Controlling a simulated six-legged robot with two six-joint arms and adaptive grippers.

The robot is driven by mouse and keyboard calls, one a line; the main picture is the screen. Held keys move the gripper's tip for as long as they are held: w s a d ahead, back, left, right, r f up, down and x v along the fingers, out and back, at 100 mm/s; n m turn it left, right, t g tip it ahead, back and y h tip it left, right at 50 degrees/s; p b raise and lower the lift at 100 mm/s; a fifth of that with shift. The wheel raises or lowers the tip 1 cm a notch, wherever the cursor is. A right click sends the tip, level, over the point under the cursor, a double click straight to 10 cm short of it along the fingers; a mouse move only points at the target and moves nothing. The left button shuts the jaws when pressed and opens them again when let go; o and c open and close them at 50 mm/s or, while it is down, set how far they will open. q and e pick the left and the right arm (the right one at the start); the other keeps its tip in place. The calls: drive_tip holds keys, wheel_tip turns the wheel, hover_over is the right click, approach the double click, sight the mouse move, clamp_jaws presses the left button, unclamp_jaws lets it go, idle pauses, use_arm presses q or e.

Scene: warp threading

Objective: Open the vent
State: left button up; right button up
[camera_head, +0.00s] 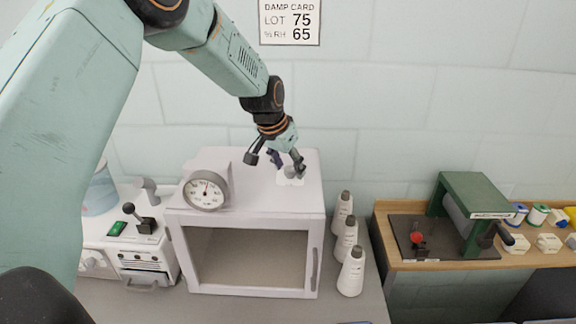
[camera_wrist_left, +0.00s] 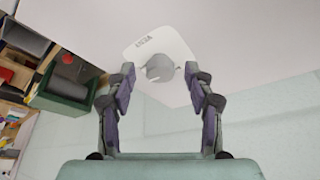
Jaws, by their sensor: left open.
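The vent is a white plate (camera_head: 284,181) with a grey round knob on top of the white cabinet (camera_head: 250,180). In the left wrist view the plate (camera_wrist_left: 142,44) reads "VENT" and its grey knob (camera_wrist_left: 160,67) shows ahead, between the fingertips in the picture. My left gripper (camera_head: 275,163) is just above the vent, fingers spread; it also shows in the left wrist view (camera_wrist_left: 161,78). It is open and empty. I cannot tell whether a fingertip touches the knob. My right gripper is in neither view.
A round dial gauge (camera_head: 206,190) stands at the cabinet's front left. Several white bottles (camera_head: 350,271) line its right side. A white control unit (camera_head: 125,240) with a black lever is at left. A green press (camera_head: 470,200) sits on the wooden bench at right.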

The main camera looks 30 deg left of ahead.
use_arm(q)
drive_tip(key=shift+w, duration=0.15)
drive_tip(key=shift+r, duration=0.2)
drive_tip(key=v, duration=1.1)
drive_tip(key=shift+r, duration=0.25)
drive_tip(key=shift+s, duration=0.35)
drive_tip(key=shift+f, duration=0.1)
